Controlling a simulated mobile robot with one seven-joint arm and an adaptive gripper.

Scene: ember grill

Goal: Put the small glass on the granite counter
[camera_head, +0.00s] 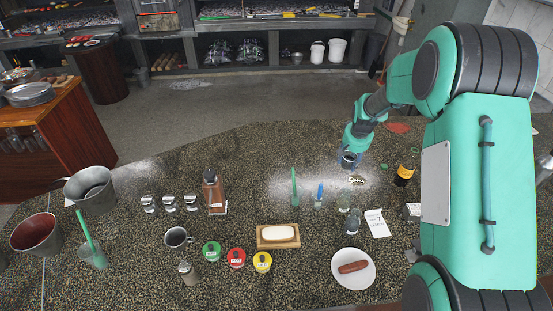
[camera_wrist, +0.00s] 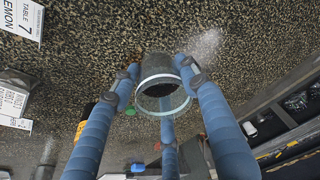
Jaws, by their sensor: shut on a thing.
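The small clear glass (camera_wrist: 163,98) is between the blue fingers of my gripper (camera_wrist: 160,80) in the wrist view, and the fingers are shut on its sides. In the head view my gripper (camera_head: 349,153) is over the back right of the granite counter (camera_head: 245,155), with the glass (camera_head: 348,162) at its tip, partly hidden by the fingers. I cannot tell whether the glass base touches the granite. Speckled granite (camera_wrist: 105,40) shows behind the glass in the wrist view.
A dark bottle with a yellow label (camera_head: 404,175) stands right of the gripper. A white card (camera_head: 377,223), a plate with a sausage (camera_head: 340,277) and a butter board (camera_head: 263,243) are nearer. The counter's back middle is clear.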

